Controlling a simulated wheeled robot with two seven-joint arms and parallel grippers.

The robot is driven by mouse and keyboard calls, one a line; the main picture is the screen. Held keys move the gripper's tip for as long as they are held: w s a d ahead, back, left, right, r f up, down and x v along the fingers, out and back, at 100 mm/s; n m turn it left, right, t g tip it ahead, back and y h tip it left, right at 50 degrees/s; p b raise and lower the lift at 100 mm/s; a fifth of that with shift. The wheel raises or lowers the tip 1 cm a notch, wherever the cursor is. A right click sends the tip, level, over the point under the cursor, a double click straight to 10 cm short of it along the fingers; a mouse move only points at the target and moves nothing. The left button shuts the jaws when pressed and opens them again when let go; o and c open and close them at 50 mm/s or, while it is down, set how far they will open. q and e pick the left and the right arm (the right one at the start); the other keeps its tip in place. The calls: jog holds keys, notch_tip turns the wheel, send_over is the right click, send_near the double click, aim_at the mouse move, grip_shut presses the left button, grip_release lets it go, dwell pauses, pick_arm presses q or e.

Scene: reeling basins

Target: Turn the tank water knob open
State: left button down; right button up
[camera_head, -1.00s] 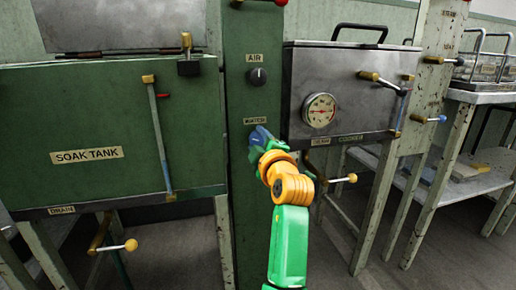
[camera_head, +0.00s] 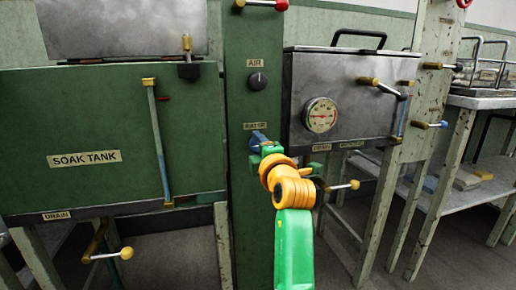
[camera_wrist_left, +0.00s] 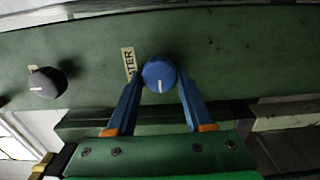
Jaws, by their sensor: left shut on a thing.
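The tank water knob (camera_wrist_left: 158,72) is a round blue knob on the green column. In the left wrist view its white mark points down toward my gripper. My left gripper (camera_head: 262,138) is at the knob, below the AIR knob; its blue fingers also show in the left wrist view (camera_wrist_left: 160,84), one on each side of the knob, shut on it. The WATER label (camera_head: 255,126) sits just above the knob in the head view. My gripper hides most of the knob there. My right gripper is not in view.
The dark AIR knob (camera_head: 257,81) is above on the column (camera_head: 252,200). The green soak tank (camera_head: 80,115) stands left, with a drain lever (camera_head: 113,254). A metal cooker with a gauge (camera_head: 340,90) stands close on the right, and a yellow-tipped lever (camera_head: 345,185) is beside my arm.

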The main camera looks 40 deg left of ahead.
pick_arm(q)
jog(key=shift+c, duration=1.5)
grip_release()
jog(key=v, duration=0.7)
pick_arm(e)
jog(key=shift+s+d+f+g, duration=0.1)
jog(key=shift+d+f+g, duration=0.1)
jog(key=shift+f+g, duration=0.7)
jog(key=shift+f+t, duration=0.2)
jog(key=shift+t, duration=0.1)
